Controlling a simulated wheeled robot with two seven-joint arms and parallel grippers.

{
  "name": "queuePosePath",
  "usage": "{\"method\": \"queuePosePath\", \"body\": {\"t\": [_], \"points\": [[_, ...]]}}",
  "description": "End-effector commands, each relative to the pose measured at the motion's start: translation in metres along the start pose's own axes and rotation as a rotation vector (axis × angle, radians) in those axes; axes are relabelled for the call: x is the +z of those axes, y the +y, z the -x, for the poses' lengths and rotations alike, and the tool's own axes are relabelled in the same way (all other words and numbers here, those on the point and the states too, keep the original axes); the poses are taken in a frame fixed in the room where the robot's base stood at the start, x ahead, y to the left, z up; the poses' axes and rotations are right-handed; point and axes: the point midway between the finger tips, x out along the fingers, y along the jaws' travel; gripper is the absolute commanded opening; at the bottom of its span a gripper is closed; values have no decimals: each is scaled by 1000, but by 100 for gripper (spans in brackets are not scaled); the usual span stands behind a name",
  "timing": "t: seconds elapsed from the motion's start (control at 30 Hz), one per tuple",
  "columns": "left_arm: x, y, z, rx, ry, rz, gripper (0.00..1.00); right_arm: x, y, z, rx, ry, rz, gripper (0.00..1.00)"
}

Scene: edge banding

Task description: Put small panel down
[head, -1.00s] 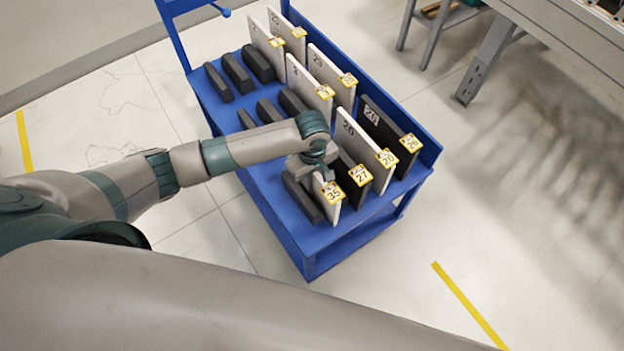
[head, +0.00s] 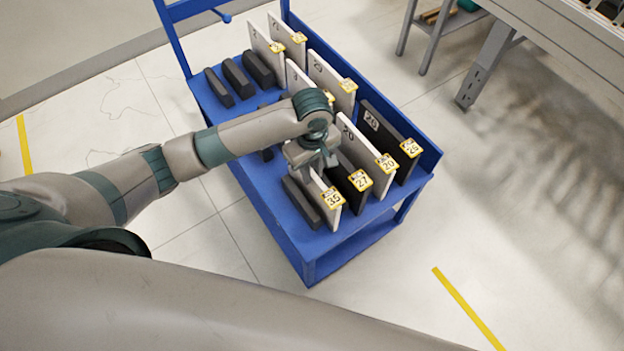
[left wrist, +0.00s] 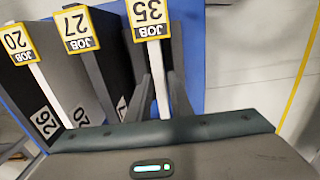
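The small panel (head: 319,187) is white with a yellow "JOB 35" tag. It stands upright on the blue cart at the near end, between a dark block and the dark panel tagged 27 (head: 348,178). My left gripper (left wrist: 161,78) is over its top edge. In the left wrist view the two dark fingers stand apart on either side of the panel's white edge (left wrist: 160,85), with gaps showing beside it. In the head view the fingers are mostly hidden by the wrist. My right gripper is not in view.
The blue cart (head: 290,235) holds several white and dark panels and low dark blocks (head: 300,203). White panel 20 (head: 361,150) and dark panel 26 (head: 385,130) stand further right. A grey bench is at the upper right. Floor in front is clear.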

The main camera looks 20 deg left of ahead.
Motion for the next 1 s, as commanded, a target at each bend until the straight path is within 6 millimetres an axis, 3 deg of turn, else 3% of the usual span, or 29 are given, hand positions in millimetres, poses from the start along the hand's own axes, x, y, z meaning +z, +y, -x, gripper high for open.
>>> {"method": "queuePosePath", "body": {"t": [0.1,0.33,1.0], "points": [[0,1,20,4,1,-1,19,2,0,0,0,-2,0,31],[1,0,40,1,-1,-1,19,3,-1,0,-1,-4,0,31],[0,0,42,0,0,0,19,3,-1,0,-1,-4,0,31]]}}
